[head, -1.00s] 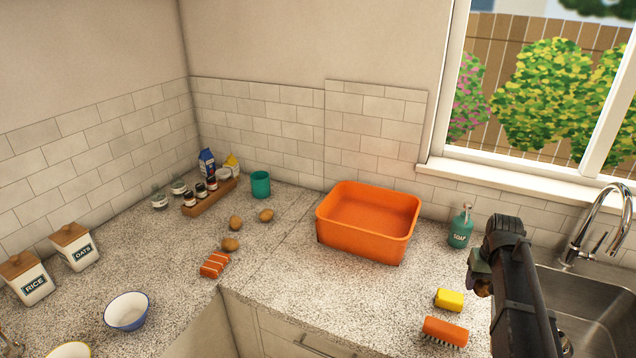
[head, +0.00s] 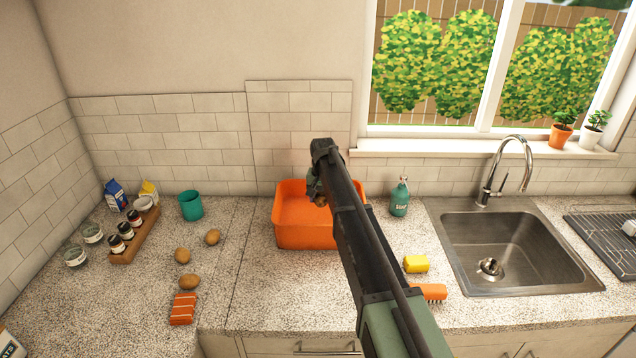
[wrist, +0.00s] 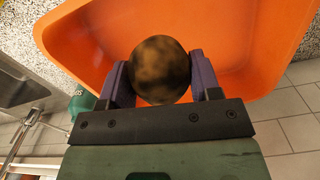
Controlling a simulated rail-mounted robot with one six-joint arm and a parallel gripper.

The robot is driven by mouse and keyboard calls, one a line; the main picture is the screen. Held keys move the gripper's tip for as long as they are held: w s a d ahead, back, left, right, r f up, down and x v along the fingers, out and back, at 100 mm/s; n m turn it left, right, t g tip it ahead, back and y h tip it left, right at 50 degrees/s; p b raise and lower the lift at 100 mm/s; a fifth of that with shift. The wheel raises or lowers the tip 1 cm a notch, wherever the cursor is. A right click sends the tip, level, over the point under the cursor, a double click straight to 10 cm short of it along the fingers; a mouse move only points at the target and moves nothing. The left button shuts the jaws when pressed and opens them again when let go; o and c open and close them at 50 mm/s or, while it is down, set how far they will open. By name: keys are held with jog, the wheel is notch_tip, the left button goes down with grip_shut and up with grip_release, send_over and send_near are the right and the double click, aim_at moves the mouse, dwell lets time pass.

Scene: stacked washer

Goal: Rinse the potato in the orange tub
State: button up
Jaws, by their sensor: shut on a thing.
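The orange tub (head: 290,235) stands on the counter against the tiled back wall, and its inside looks empty and plain. My gripper (head: 318,190) is over the tub. In the wrist view its two purple fingers (wrist: 160,72) are shut on a brown, mottled potato (wrist: 160,68), one finger on each side. The orange tub wall and floor (wrist: 235,40) show behind the potato. A bit of the potato (head: 320,201) also shows in the head view. I cannot tell how high it is above the tub floor. My arm hides the tub's right part.
Several other things lie left of the tub: loose potatoes (head: 190,281), a teal cup (head: 190,205) and an orange striped block (head: 183,309). A soap bottle (head: 399,198), yellow sponge (head: 416,264), orange brush (head: 432,291) and sink (head: 515,250) are on the right.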

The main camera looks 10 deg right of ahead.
jog(key=w, duration=0.1)
jog(key=w+r+m, duration=0.1)
jog(key=w, duration=0.1)
jog(key=shift+w, duration=0.1)
jog(key=shift+f, duration=0.2)
notch_tip(320, 180, down, 11)
jog(key=b, duration=1.1)
jog(key=shift+f, duration=0.15)
dwell(2.7)
notch_tip(320, 180, up, 12)
jog(key=p, duration=1.1)
jog(key=shift+f, duration=0.1)
jog(key=shift+f, duration=0.1)
dwell(1.1)
